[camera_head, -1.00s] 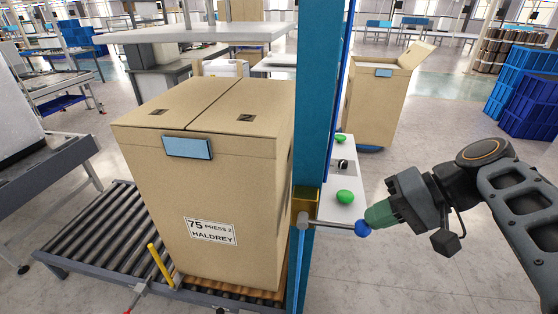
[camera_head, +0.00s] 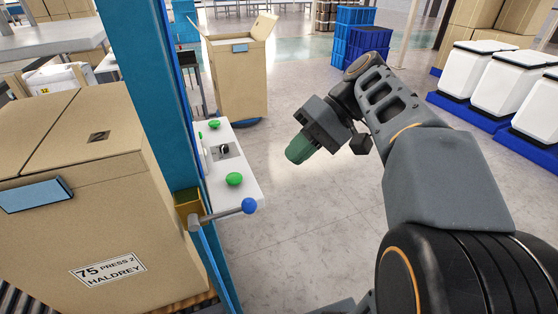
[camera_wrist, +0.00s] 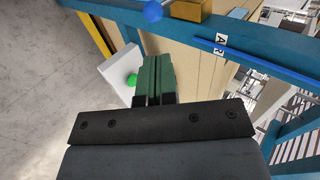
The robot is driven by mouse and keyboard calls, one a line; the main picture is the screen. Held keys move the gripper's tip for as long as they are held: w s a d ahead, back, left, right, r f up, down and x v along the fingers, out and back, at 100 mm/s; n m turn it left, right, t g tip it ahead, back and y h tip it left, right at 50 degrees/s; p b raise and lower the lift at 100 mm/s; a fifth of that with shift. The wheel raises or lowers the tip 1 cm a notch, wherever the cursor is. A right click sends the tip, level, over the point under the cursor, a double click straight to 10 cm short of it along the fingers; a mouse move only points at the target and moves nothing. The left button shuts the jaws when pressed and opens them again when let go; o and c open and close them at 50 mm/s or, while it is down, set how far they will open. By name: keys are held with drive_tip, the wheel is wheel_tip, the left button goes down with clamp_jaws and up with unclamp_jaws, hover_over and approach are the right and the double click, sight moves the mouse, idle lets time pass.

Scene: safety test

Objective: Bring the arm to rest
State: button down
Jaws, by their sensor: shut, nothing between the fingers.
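My gripper (camera_head: 299,149) is shut and empty, its green fingers together, over open floor to the right of the press post. In the wrist view the gripper (camera_wrist: 157,75) also shows shut, with the post and box beyond it. A lever with a blue ball knob (camera_head: 249,205) sticks out from the blue post (camera_head: 160,90). The knob also shows in the wrist view (camera_wrist: 153,11). The gripper is apart from the lever.
A white control panel with green buttons (camera_head: 234,179) is on the post. A tall labelled cardboard box (camera_head: 70,220) stands left of it. An open carton (camera_head: 240,85) is behind. White bins (camera_head: 480,75) stand on blue bases at the right. The floor between is clear.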

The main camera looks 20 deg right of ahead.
drive_tip(key=shift+d+r, duration=0.25)
drive_tip(key=shift+d, duration=0.25)
drive_tip(key=shift+w, duration=0.15)
drive_tip(key=w+d+f+m+t+h, duration=0.1)
drive_tip(key=d+f+m+h, duration=0.15)
drive_tip(key=f, duration=0.25)
drive_tip(key=w+d+f+m+t+h, duration=0.1)
drive_tip(key=f+m+t+h, duration=0.15)
drive_tip(key=f, duration=0.35)
drive_tip(key=s+a+f+n+h+p, duration=0.3)
drive_tip(key=s+f+n+h, duration=0.1)
drive_tip(key=s+f, duration=0.1)
drive_tip(key=shift+s+a+t+h, duration=0.25)
drive_tip(key=shift+a+t+h, duration=0.05)
drive_tip(key=shift+a+t, duration=0.15)
